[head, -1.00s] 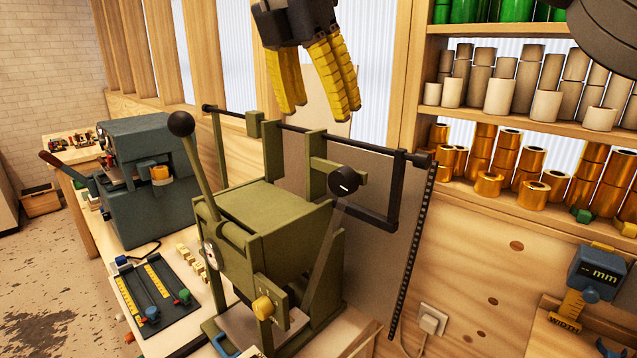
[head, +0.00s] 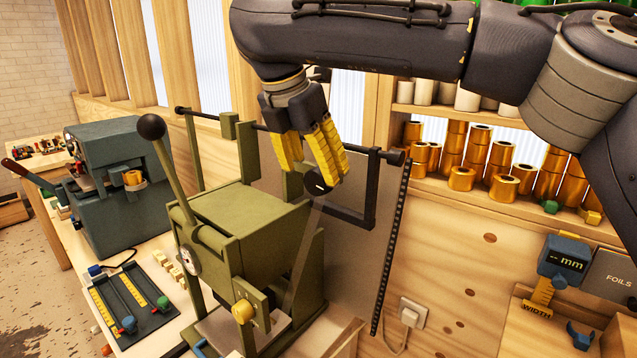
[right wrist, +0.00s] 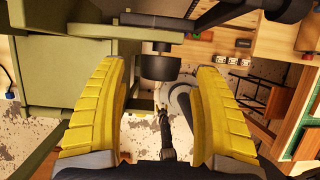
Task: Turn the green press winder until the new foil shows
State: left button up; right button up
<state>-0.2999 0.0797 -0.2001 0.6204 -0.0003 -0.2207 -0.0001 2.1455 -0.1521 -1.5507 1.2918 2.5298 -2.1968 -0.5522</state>
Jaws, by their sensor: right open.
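The green press (head: 215,222) stands on the bench with its long lever (head: 172,170) raised. Its black round winder knob (head: 317,184) sits on the upper right side, partly covered by my right gripper's fingers. A thin grey strip (head: 303,250) runs down below the knob. My right gripper (head: 312,168) points down, open, at the knob. In the right wrist view the knob (right wrist: 160,67) shows between the spread yellow fingertips, with gaps on both sides; I see no contact. My left gripper is not in view.
A black bar frame (head: 372,195) stands just right of the knob. A blue-grey machine (head: 110,200) is at the left. Gold rolls (head: 462,178) fill a shelf behind my right arm. A gauge marked mm (head: 565,258) is at the right.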

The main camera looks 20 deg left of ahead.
aim_at(315, 171)
jog(key=shift+x, duration=2.05)
jog(key=shift+c, duration=0.2)
jog(key=c, duration=1.1)
